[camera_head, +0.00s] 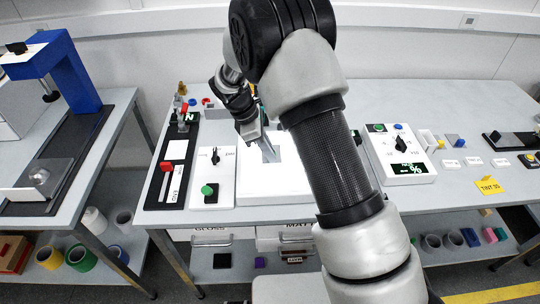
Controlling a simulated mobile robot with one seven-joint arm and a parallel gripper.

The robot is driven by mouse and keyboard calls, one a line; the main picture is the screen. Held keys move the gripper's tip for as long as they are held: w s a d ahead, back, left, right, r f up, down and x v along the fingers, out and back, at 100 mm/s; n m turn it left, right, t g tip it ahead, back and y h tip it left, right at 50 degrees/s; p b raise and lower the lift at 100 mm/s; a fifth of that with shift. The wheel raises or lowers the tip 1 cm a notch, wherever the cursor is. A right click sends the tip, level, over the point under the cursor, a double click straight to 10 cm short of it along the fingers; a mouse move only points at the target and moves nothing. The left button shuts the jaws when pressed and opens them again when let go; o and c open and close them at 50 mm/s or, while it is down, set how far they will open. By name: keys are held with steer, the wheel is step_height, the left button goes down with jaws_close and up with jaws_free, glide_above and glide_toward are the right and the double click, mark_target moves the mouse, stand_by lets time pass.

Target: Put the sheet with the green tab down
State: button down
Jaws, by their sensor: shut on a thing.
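My gripper (266,150) points down over the white light panel (285,187) in the middle of the bench. It is shut on a thin grey sheet (274,142), which shows against the bright panel. I cannot make out a green tab; the gripper and arm hide part of the sheet. I cannot tell whether the sheet touches the panel.
Left of the panel are a white box with a green button (208,190) and a black strip with a red slider (166,167). A control box with a dial (401,145) stands right of my arm. A yellow note (489,186) lies further right.

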steer(key=shift+f, duration=1.15)
steer(key=c, duration=1.7)
jaws_free()
steer(key=shift+f, duration=0.1)
steer(key=shift+c, duration=0.2)
